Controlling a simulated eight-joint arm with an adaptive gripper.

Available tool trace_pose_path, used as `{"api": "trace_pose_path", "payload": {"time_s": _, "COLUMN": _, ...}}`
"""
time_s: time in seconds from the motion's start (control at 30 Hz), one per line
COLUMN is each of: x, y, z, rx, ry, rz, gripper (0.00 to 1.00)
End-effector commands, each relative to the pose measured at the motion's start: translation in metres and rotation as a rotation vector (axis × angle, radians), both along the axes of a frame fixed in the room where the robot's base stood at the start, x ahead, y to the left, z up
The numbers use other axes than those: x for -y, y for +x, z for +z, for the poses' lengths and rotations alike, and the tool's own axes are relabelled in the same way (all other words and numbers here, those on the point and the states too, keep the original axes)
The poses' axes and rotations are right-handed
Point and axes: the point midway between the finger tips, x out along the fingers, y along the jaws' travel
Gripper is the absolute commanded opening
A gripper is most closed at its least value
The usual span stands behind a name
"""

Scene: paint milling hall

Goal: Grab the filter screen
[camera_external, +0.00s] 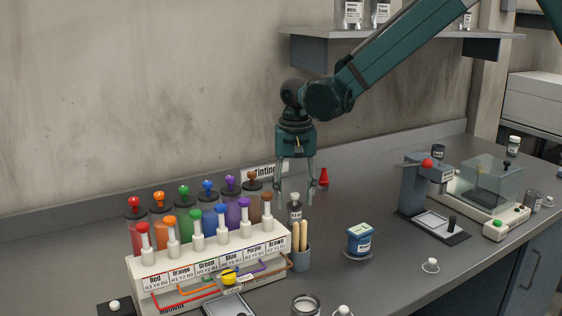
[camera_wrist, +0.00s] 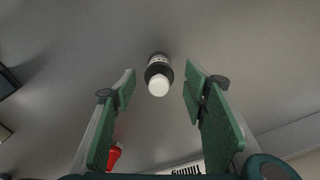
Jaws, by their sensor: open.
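My gripper (camera_external: 295,192) is open and points down above the bench, in front of the wall. A small dark bottle with a white cap (camera_external: 295,210) stands just below it. In the wrist view the bottle (camera_wrist: 158,68) shows between and beyond the two green-padded fingers of my gripper (camera_wrist: 160,85), with nothing held. I cannot pick out a filter screen for certain in either view. A flat grey framed plate (camera_external: 228,307) is cut off at the bottom edge, and I cannot tell what it is.
A white tinting rack (camera_external: 205,265) with several coloured bottles stands left. A cup of wooden sticks (camera_external: 301,258) is close in front of the dark bottle. A red bottle (camera_external: 323,179) stands behind. A blue container (camera_external: 359,239) and a press (camera_external: 415,190) are right, with clear bench between.

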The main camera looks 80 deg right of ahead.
Motion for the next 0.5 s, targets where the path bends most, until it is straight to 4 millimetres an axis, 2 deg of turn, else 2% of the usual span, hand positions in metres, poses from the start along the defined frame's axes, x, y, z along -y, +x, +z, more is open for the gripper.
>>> {"api": "trace_pose_path", "payload": {"time_s": 0.23, "x": 0.001, "y": 0.000, "z": -0.008, "rx": 0.000, "ry": 0.000, "rz": 0.000, "gripper": 0.44}}
{"api": "trace_pose_path", "payload": {"time_s": 0.5, "x": 0.002, "y": 0.000, "z": -0.037, "rx": 0.000, "ry": 0.000, "rz": 0.000, "gripper": 0.44}}
